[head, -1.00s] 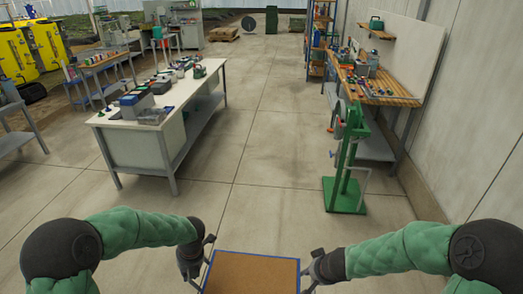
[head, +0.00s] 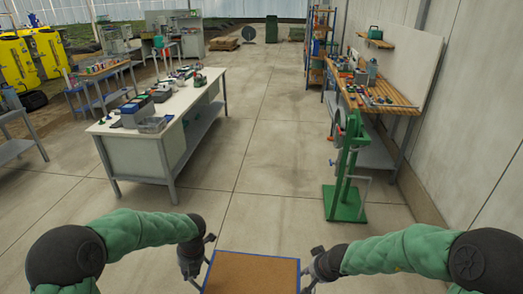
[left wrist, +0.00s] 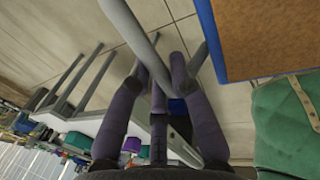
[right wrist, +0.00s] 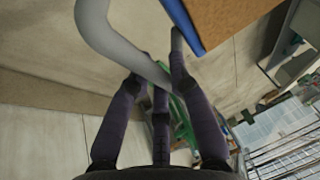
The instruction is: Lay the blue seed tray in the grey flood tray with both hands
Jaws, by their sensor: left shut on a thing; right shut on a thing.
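The blue seed tray (head: 256,252), with a flat brown surface inside its blue rim, is at the bottom middle of the head view, its near part cut off by the picture edge. My left gripper (head: 202,262) is at its left side and my right gripper (head: 308,268) at its right side. In the left wrist view my fingers (left wrist: 158,68) are shut on a grey bar handle (left wrist: 122,22) beside the tray. In the right wrist view my fingers (right wrist: 160,62) are shut on a similar grey bar (right wrist: 100,38). I cannot make out the grey flood tray.
A white bench (head: 133,155) with bins and small items stands ahead left. A green stand (head: 345,206) is on the floor ahead right, near a wooden workbench (head: 385,97) along the wall. The floor (head: 265,165) between them is clear.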

